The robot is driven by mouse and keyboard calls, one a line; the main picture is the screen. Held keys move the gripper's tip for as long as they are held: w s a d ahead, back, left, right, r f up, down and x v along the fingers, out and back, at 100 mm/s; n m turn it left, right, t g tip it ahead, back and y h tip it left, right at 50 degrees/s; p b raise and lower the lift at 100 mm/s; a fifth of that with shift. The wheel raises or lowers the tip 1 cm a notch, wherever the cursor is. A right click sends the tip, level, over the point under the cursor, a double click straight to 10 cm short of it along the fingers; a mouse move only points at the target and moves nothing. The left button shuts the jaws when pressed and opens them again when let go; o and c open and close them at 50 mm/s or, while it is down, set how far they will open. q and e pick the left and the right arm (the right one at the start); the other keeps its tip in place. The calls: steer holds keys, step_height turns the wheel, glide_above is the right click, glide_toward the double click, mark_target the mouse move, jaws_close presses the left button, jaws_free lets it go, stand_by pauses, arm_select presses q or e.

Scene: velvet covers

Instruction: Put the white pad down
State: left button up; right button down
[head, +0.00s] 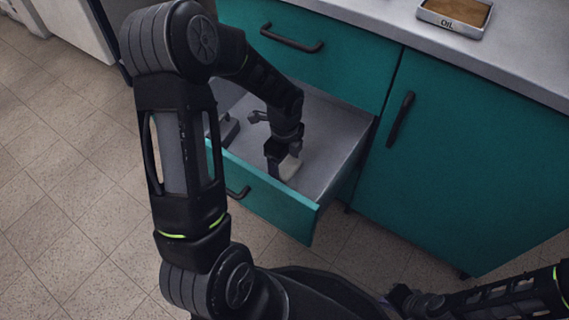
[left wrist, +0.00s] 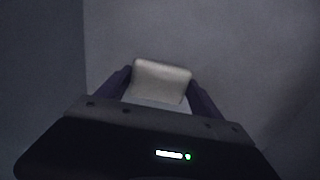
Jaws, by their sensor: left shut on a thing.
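The white pad (head: 290,168) is inside the open drawer (head: 335,145), low down near the drawer's front panel. My left gripper (head: 283,160) reaches down into the drawer and is shut on the pad. In the left wrist view the pad (left wrist: 162,78) sits between the two fingers of my left gripper (left wrist: 161,88), above a plain grey surface. I cannot tell whether the pad touches the drawer floor. My right gripper (head: 405,298) is low at the bottom right of the head view, dark and small, and its jaws cannot be made out.
A grey object (head: 228,130) lies in the left part of the drawer, partly hidden by my left arm. The drawer's right part is bare. A closed teal drawer (head: 340,60) is above, and a closed cupboard door (head: 470,150) is at right. A tray marked "OIL" (head: 455,14) stands on the counter.

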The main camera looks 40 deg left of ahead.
mark_target(285, 165)
arm_select(q)
steer(key=o, duration=0.9)
steer(key=shift+f, duration=0.15)
steer(key=shift+c, duration=0.2)
steer(key=o, duration=0.5)
steer(key=shift+c, duration=0.2)
step_height(285, 165, up, 12)
steer(key=p, duration=0.5)
steer(key=shift+r, duration=0.2)
